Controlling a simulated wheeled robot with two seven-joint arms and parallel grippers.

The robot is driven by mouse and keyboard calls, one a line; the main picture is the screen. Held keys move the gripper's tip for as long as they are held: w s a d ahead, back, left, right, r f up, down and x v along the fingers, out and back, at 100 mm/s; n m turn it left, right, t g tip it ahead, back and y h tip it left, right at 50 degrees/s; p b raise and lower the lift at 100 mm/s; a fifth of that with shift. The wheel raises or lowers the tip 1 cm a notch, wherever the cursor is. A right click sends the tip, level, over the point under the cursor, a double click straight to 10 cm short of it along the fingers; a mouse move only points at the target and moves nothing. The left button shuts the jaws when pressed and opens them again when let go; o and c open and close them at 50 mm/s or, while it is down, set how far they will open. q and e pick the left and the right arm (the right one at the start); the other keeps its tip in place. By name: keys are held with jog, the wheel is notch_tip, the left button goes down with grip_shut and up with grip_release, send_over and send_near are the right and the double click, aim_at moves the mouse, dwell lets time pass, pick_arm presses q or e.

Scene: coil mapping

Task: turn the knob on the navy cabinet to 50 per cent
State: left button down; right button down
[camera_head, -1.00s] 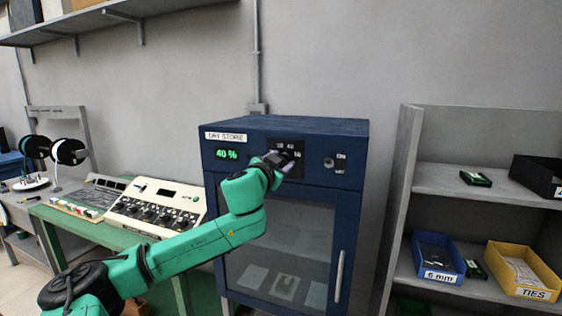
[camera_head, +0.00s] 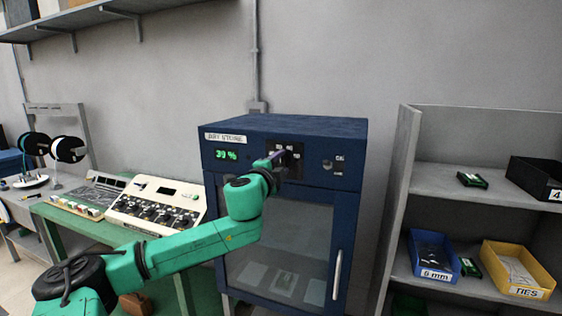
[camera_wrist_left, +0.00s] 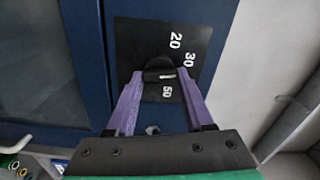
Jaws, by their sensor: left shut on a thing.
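The navy cabinet (camera_head: 350,135) stands against the wall, labelled as dry storage, with a green display (camera_head: 226,155) that reads 39 %. My left gripper (camera_head: 284,158) is at the black dial plate on its top front. In the left wrist view the black knob (camera_wrist_left: 158,70) sits between the purple fingertips of my left gripper (camera_wrist_left: 160,78), which are shut on it. Its white mark points to the right of that view. The printed numbers 20, 30 and 50 show around it; a fingertip covers part of the scale. My right gripper is not in view.
A small switch (camera_head: 327,164) sits right of the dial. Below is the cabinet's glass door with a vertical handle (camera_head: 337,274). A control console (camera_head: 160,205) stands on the green bench at left. A grey shelf (camera_head: 398,190) with bins stands at right.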

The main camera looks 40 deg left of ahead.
pick_arm(q)
jog(key=m+p, duration=0.1)
jog(key=m, duration=0.3)
jog(key=shift+m+p, duration=0.3)
jog(key=m+p, duration=0.1)
jog(key=m, duration=0.2)
jog(key=shift+m+p, duration=0.3)
jog(key=m+p, duration=0.1)
jog(key=m, duration=0.2)
jog(key=shift+a+f+m+p, duration=0.1)
jog(key=shift+m+p, duration=0.2)
jog(key=shift+p, duration=0.1)
jog(key=shift+f+m+p, duration=0.15)
jog(key=shift+m+p, duration=0.75)
jog(key=shift+m, duration=1)
jog(key=shift+c, duration=1.4)
grip_release()
jog(key=shift+s+f, duration=0.1)
